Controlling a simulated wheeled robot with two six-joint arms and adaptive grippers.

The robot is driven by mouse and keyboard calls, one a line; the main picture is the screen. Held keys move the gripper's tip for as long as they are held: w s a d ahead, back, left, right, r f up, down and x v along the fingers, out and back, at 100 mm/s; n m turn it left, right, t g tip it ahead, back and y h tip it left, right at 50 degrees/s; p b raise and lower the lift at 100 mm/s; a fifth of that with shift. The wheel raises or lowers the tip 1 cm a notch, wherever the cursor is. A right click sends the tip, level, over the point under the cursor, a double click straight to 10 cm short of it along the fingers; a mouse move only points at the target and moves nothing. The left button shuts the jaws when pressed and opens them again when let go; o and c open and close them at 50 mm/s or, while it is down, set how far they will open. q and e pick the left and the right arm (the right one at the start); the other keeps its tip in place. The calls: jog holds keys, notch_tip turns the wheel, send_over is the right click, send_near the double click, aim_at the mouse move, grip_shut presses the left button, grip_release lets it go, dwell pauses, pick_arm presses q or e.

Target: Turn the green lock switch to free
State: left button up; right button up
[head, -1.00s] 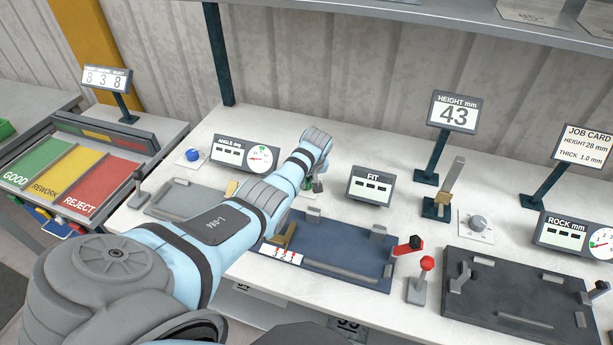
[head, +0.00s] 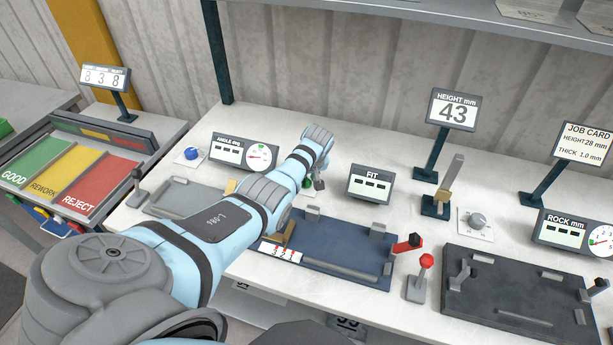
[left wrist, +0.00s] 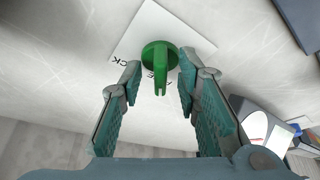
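The green lock switch (left wrist: 160,60) shows in the left wrist view, a round knob with a bar handle on a white label plate (left wrist: 150,25). Its handle points down in that picture. My left gripper (left wrist: 160,80) is open, with one finger on each side of the handle and visible gaps between. In the head view my left gripper (head: 315,183) is low over the bench behind the blue fixture, and only a bit of green shows beside it. The label's text is mostly hidden by the switch and fingers. My right gripper is not in view.
The FIT display (head: 370,184) stands just right of my left gripper, and the ANGLE display (head: 243,152) stands to its left. A blue fixture plate (head: 340,245) with a red-knobbed lever (head: 408,243) lies in front. A grey rotary knob (head: 477,220) sits farther right.

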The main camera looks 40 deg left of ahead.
pick_arm(q)
jog(key=v, duration=1.2)
